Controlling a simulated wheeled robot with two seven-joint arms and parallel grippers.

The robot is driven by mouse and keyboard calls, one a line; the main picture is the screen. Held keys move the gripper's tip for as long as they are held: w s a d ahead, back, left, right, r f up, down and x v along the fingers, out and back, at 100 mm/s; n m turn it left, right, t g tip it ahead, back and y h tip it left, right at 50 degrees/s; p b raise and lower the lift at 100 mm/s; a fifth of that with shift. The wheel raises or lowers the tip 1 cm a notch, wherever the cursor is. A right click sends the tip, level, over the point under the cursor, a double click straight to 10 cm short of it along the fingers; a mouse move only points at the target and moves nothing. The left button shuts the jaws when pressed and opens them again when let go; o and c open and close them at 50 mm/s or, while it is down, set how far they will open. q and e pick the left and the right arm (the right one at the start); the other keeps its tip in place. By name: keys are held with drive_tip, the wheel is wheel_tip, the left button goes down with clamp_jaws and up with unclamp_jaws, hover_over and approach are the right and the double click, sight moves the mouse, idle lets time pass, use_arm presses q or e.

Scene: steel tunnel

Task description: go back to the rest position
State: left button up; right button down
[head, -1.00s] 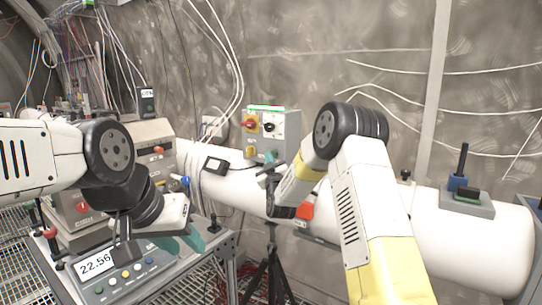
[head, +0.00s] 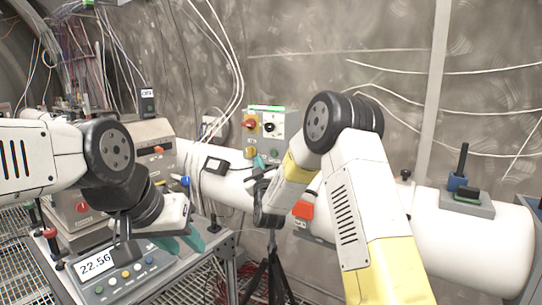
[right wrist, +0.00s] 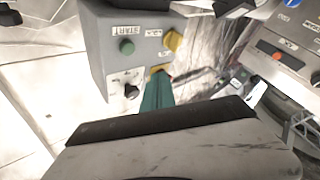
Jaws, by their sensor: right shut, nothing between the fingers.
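My right gripper (head: 259,163) is small in the head view, at the lower front of a grey control box (head: 288,127). In the right wrist view its teal fingers (right wrist: 157,92) are shut with nothing between them. They overlap the box's lower edge in the picture; I cannot tell whether they touch it. My left gripper (head: 186,241) is low over the bench instrument at the left, its teal fingers partly hidden by its own wrist. I cannot tell how far apart they are.
A white pipe (head: 450,235) runs behind my right arm. A meter reading 22.56 (head: 97,263) lies under my left arm. A black tripod (head: 270,275) stands below the box.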

idle(0.4)
drive_tip(key=s+d+r+m+g, duration=0.1)
drive_tip(key=s+d+r+g, duration=0.25)
drive_tip(key=s, duration=0.35)
drive_tip(key=s+d+r+m+g, duration=0.1)
drive_tip(key=s+d+r+g, duration=0.25)
drive_tip(key=s, duration=0.35)
drive_tip(key=s+d+f+m+g, duration=0.1)
drive_tip(key=s+d+f+g, duration=0.1)
drive_tip(key=s, duration=0.8)
drive_tip(key=s+d+f+m+g, duration=0.2)
drive_tip(key=s+d+f+g, duration=0.1)
drive_tip(key=s, duration=0.7)
drive_tip(key=s+d+f+m+g, duration=0.1)
drive_tip(key=s+d+f+g, duration=0.1)
drive_tip(key=s, duration=0.8)
drive_tip(key=shift+s+d+f+g, duration=0.2)
drive_tip(key=shift+d+f+g, duration=0.1)
drive_tip(key=shift+d+g, duration=0.3)
